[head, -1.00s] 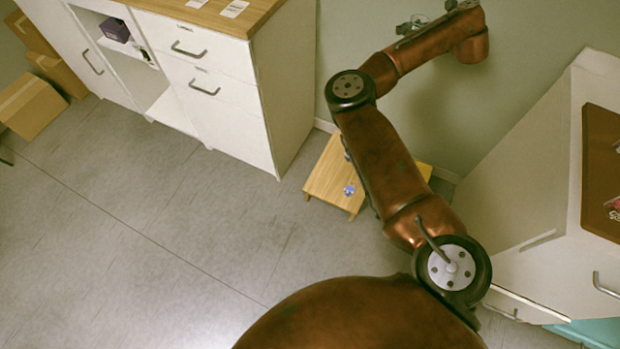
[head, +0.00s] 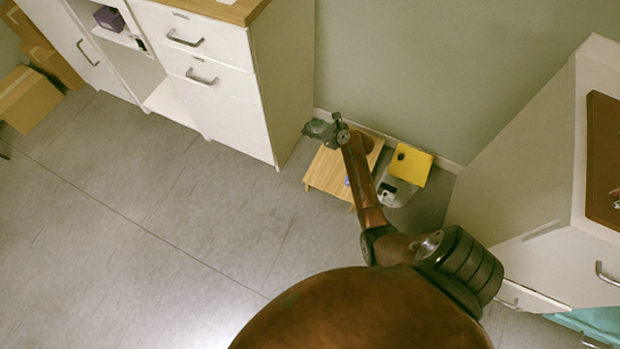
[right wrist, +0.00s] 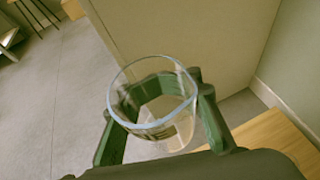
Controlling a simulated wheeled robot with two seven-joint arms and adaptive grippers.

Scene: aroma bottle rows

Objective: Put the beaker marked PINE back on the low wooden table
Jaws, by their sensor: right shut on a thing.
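My right gripper (head: 322,128) is over the far left edge of the low wooden table (head: 326,172), beside the white cabinet. In the right wrist view the right gripper (right wrist: 155,97) is shut on a clear glass beaker (right wrist: 172,128), one finger on each side. The beaker's open rim faces the camera, and I cannot read any marking on it. The wooden table also shows at the lower right of that view (right wrist: 265,135), apart from the beaker. A small bluish thing (head: 347,181) on the table is partly hidden by my right arm. My left gripper is not in view.
A white cabinet (head: 240,120) stands close left of the table. A yellow object (head: 409,164) and a grey one (head: 397,192) are right of it. Another white cabinet (head: 530,200) stands at the right.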

